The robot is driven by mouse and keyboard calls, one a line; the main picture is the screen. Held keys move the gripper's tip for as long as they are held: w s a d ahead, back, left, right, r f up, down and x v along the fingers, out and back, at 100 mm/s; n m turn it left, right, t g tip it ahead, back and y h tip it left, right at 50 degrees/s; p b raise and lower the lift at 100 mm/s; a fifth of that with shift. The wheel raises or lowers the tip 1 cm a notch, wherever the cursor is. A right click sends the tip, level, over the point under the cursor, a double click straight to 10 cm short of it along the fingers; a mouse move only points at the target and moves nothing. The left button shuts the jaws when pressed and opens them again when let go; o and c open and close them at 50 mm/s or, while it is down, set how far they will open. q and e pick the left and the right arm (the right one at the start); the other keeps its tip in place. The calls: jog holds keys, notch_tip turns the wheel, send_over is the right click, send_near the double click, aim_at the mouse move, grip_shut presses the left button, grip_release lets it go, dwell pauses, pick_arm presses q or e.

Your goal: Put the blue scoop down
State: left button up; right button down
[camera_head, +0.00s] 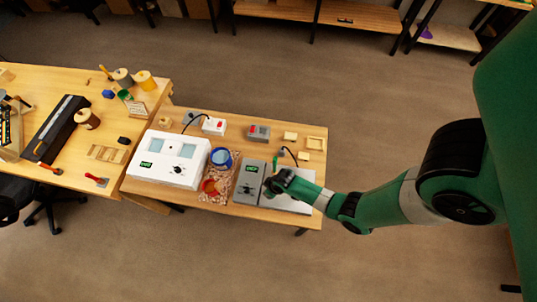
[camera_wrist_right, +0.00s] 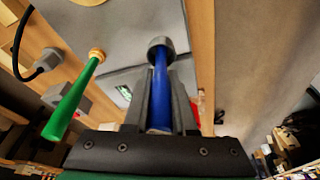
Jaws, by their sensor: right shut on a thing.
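My right gripper (camera_head: 276,182) is over the grey devices near the right end of the smaller bench. In the right wrist view its two dark fingers (camera_wrist_right: 161,105) are shut on the blue scoop (camera_wrist_right: 160,95), around its blue handle. The scoop's grey round head (camera_wrist_right: 161,46) points away from the gripper, over a grey surface. I cannot tell whether the head touches that surface. In the head view the scoop is too small and covered to make out clearly. My left gripper is in neither view.
A green-handled tool (camera_wrist_right: 72,100) stands left of the fingers in the wrist view. On the bench are a white device (camera_head: 168,172), a blue bowl (camera_head: 221,157), a red dish (camera_head: 209,187), a grey box with a dial (camera_head: 249,190) and small wooden trays (camera_head: 315,143).

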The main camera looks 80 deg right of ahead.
notch_tip(320, 180, down, 4)
jog(key=b, duration=0.2)
jog(key=shift+r+b, duration=0.1)
jog(key=shift+b, duration=0.25)
jog(key=shift+r, duration=0.15)
jog(key=c, duration=0.7)
grip_release()
jog(key=shift+c, duration=0.2)
